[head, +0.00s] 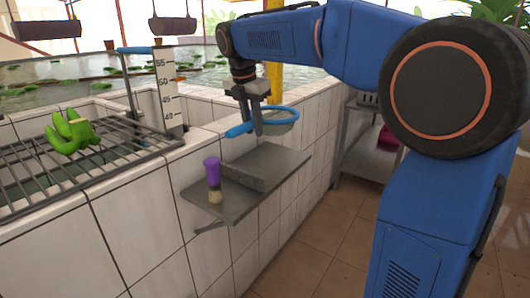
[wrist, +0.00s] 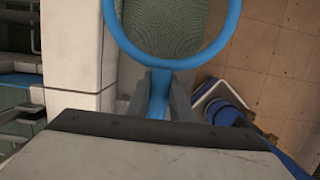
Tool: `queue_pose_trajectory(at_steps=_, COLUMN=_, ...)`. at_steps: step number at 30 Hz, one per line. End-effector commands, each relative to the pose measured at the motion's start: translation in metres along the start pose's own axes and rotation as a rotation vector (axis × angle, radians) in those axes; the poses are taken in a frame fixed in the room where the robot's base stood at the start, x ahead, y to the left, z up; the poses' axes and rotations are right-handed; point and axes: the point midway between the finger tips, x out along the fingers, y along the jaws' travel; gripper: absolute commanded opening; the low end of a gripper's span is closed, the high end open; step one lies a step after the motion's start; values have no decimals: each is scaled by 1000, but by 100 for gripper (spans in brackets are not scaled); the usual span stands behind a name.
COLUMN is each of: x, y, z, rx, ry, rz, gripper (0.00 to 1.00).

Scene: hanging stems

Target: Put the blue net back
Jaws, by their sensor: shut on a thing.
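The blue net (head: 284,123) has a round blue hoop with grey-green mesh and a short blue handle. My gripper (head: 257,124) is shut on its handle and holds the net in the air above the small grey shelf on the tiled wall. In the wrist view the handle lies between the two fingers of my gripper (wrist: 159,96), and the hoop and mesh of the net (wrist: 172,30) extend ahead of them. The place for the net cannot be told for sure from these views.
A purple-handled brush (head: 212,178) stands on the grey shelf (head: 281,160). A green object (head: 72,133) lies on the metal rack (head: 112,150) at the left. A white scale (head: 168,88) and a blue-topped bar (head: 134,50) stand at the pool edge. A yellow post (head: 275,82) rises behind my gripper.

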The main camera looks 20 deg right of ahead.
Motion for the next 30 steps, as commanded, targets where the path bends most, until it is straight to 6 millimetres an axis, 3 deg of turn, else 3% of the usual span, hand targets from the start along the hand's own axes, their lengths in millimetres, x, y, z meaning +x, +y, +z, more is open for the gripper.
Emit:
queue_pose_trajectory(at_steps=10, x=46, y=-1, z=-11, rx=0, ry=1, rz=-2, gripper=0)
queue_pose_trajectory(at_steps=17, x=61, y=0, z=-14, rx=1, ry=0, rz=-1, gripper=0)
queue_pose_trajectory(at_steps=25, x=93, y=-1, z=-21, rx=0, ry=0, rz=-2, gripper=0)
queue_pose_trajectory(at_steps=30, x=97, y=0, z=-22, rx=1, ry=-1, rz=1, gripper=0)
